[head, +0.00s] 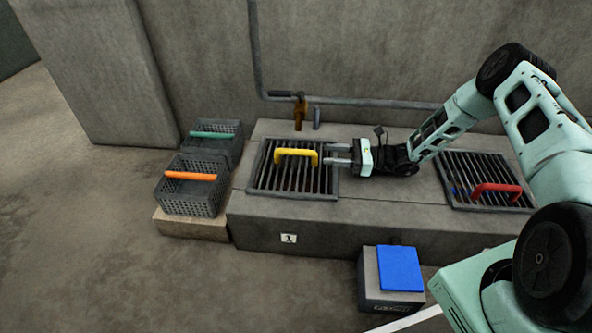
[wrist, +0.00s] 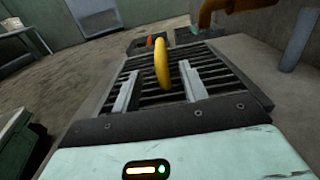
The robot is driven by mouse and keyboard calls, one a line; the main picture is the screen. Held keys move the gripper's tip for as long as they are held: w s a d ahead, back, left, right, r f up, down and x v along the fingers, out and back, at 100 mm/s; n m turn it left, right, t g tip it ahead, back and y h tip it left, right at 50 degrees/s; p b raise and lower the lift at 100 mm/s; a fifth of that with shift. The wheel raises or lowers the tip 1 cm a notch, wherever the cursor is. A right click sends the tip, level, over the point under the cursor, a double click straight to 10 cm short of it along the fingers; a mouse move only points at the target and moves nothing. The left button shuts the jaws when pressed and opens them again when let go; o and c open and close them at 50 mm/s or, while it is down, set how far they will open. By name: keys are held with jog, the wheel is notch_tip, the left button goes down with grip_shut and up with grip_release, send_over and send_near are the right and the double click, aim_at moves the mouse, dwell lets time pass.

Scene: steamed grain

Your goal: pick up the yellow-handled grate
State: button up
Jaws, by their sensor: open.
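The yellow-handled grate (head: 265,179) lies flat in the left part of the concrete ledge, with its yellow handle (head: 296,152) standing up as an arch. My gripper (head: 338,154) reaches in from the right, beside the handle's right end. In the wrist view my gripper (wrist: 160,88) is open, with its two fingers apart above the grate bars (wrist: 226,82). The yellow handle (wrist: 162,62) appears end-on between the fingers, towards the tips. I cannot tell whether a finger touches it. Nothing is held.
A red-handled grate (head: 487,190) sits at the ledge's right. Two baskets, orange-handled (head: 190,192) and green-handled (head: 214,137), stand left of the ledge. A blue-topped block (head: 400,268) stands in front.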

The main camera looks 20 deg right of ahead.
aim_at(310, 152)
jog(key=x, duration=0.2)
jog(key=shift+w+a+b, duration=0.1)
jog(key=shift+a+b, duration=0.2)
jog(key=shift+b, duration=0.05)
jog(key=b+x, duration=0.2)
jog(key=x, duration=0.3)
jog(key=shift+a+f+b, duration=0.1)
jog(key=shift+b, duration=0.3)
jog(key=shift+w+a, duration=0.2)
jog(key=shift+a, duration=0.1)
jog(key=shift+c, duration=0.3)
grip_shut()
jog(key=shift+r, duration=0.2)
